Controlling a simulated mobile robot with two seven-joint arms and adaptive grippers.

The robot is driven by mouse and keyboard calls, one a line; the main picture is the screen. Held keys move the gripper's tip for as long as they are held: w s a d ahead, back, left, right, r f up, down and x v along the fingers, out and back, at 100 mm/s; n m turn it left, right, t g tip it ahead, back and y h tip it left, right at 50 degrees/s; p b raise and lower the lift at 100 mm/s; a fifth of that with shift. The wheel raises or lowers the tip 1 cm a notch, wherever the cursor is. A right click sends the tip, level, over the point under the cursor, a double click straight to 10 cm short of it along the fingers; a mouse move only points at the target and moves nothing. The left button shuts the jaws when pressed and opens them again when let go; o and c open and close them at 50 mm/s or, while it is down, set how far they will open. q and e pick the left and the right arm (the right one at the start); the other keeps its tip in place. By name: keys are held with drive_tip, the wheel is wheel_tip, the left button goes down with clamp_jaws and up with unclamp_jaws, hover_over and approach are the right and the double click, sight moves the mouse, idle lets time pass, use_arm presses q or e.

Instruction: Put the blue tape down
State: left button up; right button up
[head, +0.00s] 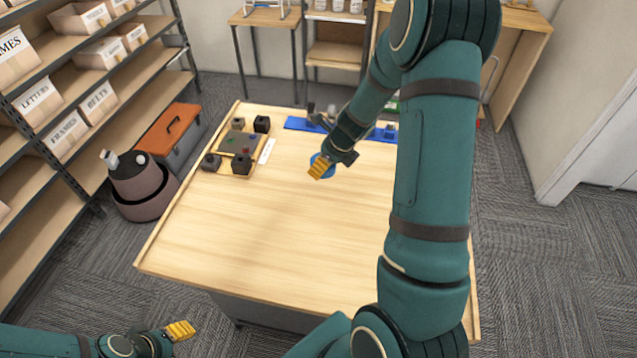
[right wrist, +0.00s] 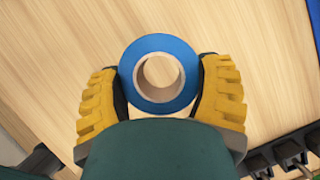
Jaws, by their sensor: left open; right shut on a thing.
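The blue tape (right wrist: 160,44) is a blue ring with a pale cardboard core. In the right wrist view it sits between the two yellow fingers of my right gripper (right wrist: 160,88), which is shut on it. Bare wood shows through its hole. In the head view the tape (head: 329,174) is partly hidden behind my right gripper (head: 321,167), over the far middle of the wooden table (head: 240,220). I cannot tell whether it touches the tabletop. My left gripper (head: 181,331) is open and empty, low at the left, off the table's near edge.
A tray with dark blocks (head: 238,145) and a white strip (head: 266,151) lie at the table's far left. A blue mat (head: 300,124) with dark items lies at the far edge. The table's middle and front are clear. A shelf of boxes (head: 65,130) stands left.

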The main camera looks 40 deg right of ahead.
sight(321, 186)
wheel_tip(321, 186, down, 4)
drive_tip(key=shift+d+r+b, duration=0.1)
drive_tip(key=shift+b, duration=0.4)
wheel_tip(321, 186, down, 3)
drive_tip(key=shift+s+f+b, duration=0.1)
drive_tip(key=shift+f+b, duration=0.05)
drive_tip(key=shift+b, duration=0.45)
drive_tip(key=shift+f, duration=0.45)
drive_tip(key=shift+c, duration=0.4)
drive_tip(key=shift+r, duration=0.1)
drive_tip(key=o, duration=1.2)
drive_tip(key=shift+o, duration=0.2)
drive_tip(key=shift+r, duration=0.1)
